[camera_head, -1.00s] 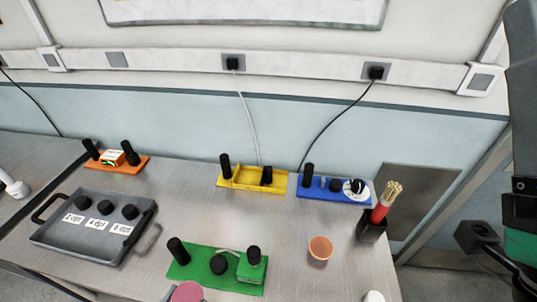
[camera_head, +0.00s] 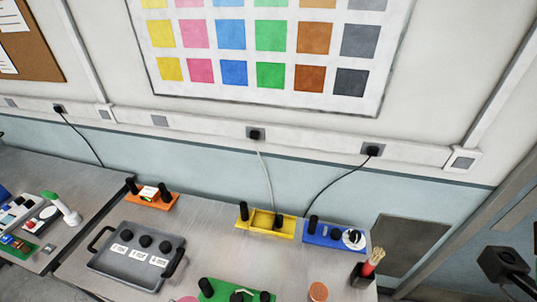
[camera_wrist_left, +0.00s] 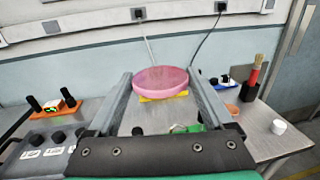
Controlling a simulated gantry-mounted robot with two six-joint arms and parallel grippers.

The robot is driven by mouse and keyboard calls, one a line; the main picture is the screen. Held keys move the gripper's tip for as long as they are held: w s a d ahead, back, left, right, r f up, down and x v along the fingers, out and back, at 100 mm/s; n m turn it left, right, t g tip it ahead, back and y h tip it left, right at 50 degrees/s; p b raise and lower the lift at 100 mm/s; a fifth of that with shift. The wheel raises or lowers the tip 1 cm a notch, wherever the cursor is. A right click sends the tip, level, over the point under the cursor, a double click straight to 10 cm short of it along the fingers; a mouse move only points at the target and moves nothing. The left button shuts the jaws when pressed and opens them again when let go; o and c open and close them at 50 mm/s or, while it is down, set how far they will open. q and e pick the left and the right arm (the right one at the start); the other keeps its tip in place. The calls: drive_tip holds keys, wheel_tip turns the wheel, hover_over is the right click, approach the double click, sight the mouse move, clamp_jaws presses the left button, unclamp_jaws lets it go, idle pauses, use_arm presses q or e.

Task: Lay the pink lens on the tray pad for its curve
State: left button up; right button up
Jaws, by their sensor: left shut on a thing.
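The pink lens (camera_wrist_left: 160,80) is a round translucent disc between the fingers of my left gripper (camera_wrist_left: 160,84), which is shut on it. In the head view only a sliver of pink (camera_head: 187,299) shows at the bottom edge. The grey tray (camera_head: 112,266) lies on the left of the bench with three round black pads (camera_head: 144,240) in a row. A white label stands before each pad; the print is too small to read surely. The tray shows in part at the lower left of the wrist view (camera_wrist_left: 20,163), apart from the lens. My right gripper is not in view.
Orange (camera_head: 163,202), yellow (camera_head: 270,231), blue (camera_head: 322,236) and green (camera_head: 222,290) stations with black posts stand on the bench. A brush cup (camera_head: 360,276) and an orange-brown round piece (camera_head: 318,291) are at right. A colour chart (camera_head: 265,45) hangs on the wall.

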use_arm(q)
drive_tip(key=r+p, duration=0.1)
drive_tip(key=r, duration=0.1)
drive_tip(key=r+p, duration=0.2)
drive_tip(key=r, duration=0.1)
drive_tip(key=r+p, duration=0.2)
drive_tip(key=shift+s+r, duration=0.3)
drive_tip(key=shift+s, duration=0.1)
drive_tip(key=shift+f, duration=0.1)
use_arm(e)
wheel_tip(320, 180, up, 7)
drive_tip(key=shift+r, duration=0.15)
use_arm(q)
drive_tip(key=shift+d, duration=0.1)
drive_tip(key=d+f+m+g+h+b, duration=0.2)
drive_tip(key=d+f+m+h+b, duration=0.1)
drive_tip(key=f+b, duration=0.9)
drive_tip(key=d+f+m+g+h+b, duration=0.2)
drive_tip(key=d+f+h+b, duration=0.2)
drive_tip(key=f+b, duration=0.9)
drive_tip(key=d+b, duration=0.1)
drive_tip(key=b, duration=0.6)
drive_tip(key=shift+w+d+m+g+h, duration=0.15)
drive_tip(key=shift+w+m+g+h, duration=0.15)
drive_tip(key=shift+w+m+h, duration=0.1)
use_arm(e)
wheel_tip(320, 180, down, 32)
use_arm(q)
drive_tip(key=shift+f, duration=0.1)
